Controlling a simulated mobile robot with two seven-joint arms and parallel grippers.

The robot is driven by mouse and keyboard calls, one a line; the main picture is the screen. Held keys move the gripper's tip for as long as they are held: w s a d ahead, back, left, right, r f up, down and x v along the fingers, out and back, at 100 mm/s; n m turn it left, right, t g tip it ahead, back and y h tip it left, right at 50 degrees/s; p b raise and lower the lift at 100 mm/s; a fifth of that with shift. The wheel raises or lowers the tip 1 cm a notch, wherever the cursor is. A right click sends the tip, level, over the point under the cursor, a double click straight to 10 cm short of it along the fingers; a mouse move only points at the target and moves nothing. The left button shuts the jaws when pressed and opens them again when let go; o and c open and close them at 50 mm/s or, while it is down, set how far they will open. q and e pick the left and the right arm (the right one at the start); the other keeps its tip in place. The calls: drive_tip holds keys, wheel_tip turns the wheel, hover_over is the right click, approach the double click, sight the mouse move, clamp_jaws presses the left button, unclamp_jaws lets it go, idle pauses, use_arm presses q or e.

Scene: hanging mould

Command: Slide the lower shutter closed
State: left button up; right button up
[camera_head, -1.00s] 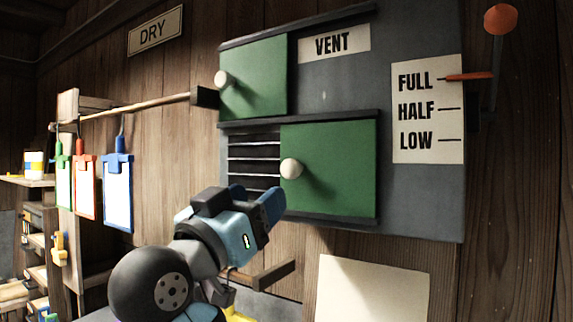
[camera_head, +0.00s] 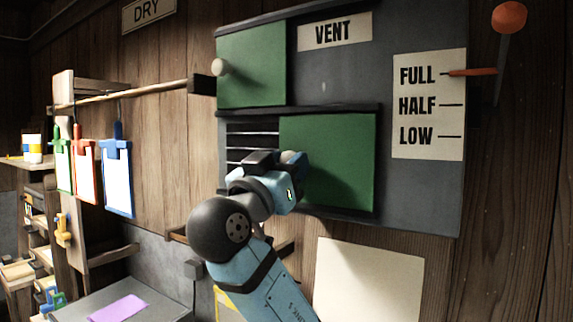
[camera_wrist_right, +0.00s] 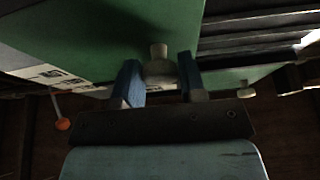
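The lower shutter (camera_head: 335,165) is a green panel in the right part of its track, with dark vent slats (camera_head: 250,137) bare to its left. Its pale round knob (camera_head: 291,157) is at its left edge, partly hidden by my right gripper (camera_head: 294,172). In the right wrist view, the knob (camera_wrist_right: 158,65) sits between the two blue fingers of the right gripper (camera_wrist_right: 158,80). The fingers are apart, and a gap shows between the knob and the left finger. My left gripper is in neither view.
The upper green shutter (camera_head: 252,68) covers the left of its track. A lever with an orange knob (camera_head: 509,17) is at the right, its orange pointer at FULL. A rod (camera_head: 130,97) with hanging clipboards is at the left. A pale sheet (camera_head: 368,280) is below the vent panel.

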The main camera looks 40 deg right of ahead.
clamp_jaws()
drive_tip(key=w+a+b, duration=0.2)
drive_tip(key=w, duration=0.2)
drive_tip(key=w+a+b, duration=0.1)
drive_tip(key=w+b, duration=0.1)
drive_tip(key=w, duration=0.3)
drive_tip(key=w+a+b, duration=0.2)
drive_tip(key=w+b, duration=0.1)
drive_tip(key=w, duration=0.1)
drive_tip(key=shift+w+a, duration=0.3)
drive_tip(key=shift+a, duration=0.05)
drive_tip(key=shift+w+a, duration=0.2)
drive_tip(key=shift+w, duration=0.25)
drive_tip(key=shift+r, duration=0.1)
